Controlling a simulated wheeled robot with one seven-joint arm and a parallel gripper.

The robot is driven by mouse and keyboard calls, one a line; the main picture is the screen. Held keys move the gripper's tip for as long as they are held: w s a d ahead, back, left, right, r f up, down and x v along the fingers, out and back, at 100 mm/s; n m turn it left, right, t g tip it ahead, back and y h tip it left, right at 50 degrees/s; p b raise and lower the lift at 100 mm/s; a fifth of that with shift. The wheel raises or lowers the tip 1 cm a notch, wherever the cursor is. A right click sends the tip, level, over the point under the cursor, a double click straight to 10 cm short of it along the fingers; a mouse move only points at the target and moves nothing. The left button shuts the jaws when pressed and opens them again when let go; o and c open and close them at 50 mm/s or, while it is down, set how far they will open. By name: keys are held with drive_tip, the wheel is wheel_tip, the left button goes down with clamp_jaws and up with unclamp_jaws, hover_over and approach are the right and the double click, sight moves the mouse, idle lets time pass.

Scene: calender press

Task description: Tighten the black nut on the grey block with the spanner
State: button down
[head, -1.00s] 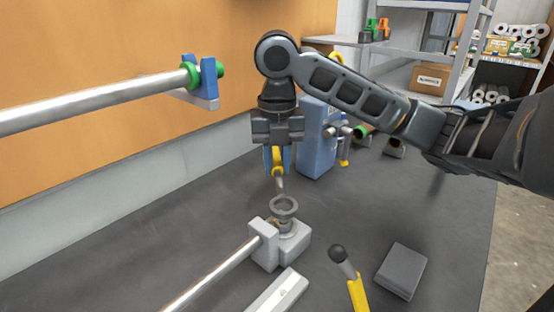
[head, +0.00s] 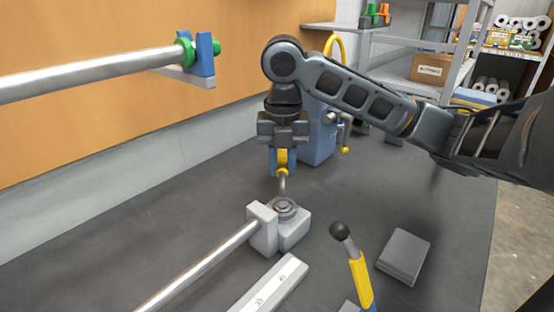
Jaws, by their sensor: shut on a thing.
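The spanner's dark ring end reaches down to the top of the light grey block (head: 296,236), which stands on the dark bench. The black nut (head: 285,206) shows only as a small dark shape in the ring. The ring appears to lie around it, low on the block top, but I cannot tell whether it is fully seated.
A steel rod (head: 200,265) runs from the block to the lower left. A yellow lever with a black knob (head: 340,231) stands at the front right, beside a dark grey slab (head: 404,257). A blue housing (head: 318,135) stands behind my gripper. The bench (head: 120,220) is bare at left.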

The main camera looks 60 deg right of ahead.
drive_tip(key=shift+s+d+r+m+p, duration=0.1)
drive_tip(key=shift+s+d+m+p, duration=0.15)
drive_tip(key=shift+s+m+p, duration=0.45)
drive_tip(key=shift+s+d+m+p, duration=0.2)
drive_tip(key=shift+s+m+p, duration=0.1)
drive_tip(key=shift+s+m, duration=0.65)
drive_tip(key=shift+s+m+p, duration=0.6)
drive_tip(key=shift+s+m, duration=0.65)
drive_tip(key=shift+m, duration=0.3)
drive_tip(key=shift+s+a+m+p, duration=0.2)
drive_tip(key=shift+s+m+p, duration=0.05)
drive_tip(key=shift+s+m, duration=0.45)
drive_tip(key=shift+s+a+m+p, duration=0.15)
drive_tip(key=shift+s+m+p, duration=0.1)
drive_tip(key=shift+s+m, duration=0.45)
drive_tip(key=shift+s+a+m+p, duration=0.25)
drive_tip(key=shift+s+a+m, duration=0.3)
drive_tip(key=shift+m, duration=0.4)
drive_tip(key=shift+s+a+m+p, duration=0.2)
drive_tip(key=shift+s+a+m, duration=0.15)
drive_tip(key=shift+s+m, duration=0.5)
drive_tip(key=shift+w, duration=0.1)
drive_tip(key=shift+w+d, duration=0.1)
drive_tip(key=shift+w+d+n+b, duration=0.3)
drive_tip(key=shift+w+n+b, duration=0.15)
drive_tip(key=shift+n+b, duration=0.15)
drive_tip(key=shift+r+p, duration=2.05)
drive_tip(key=shift+r, duration=0.4)
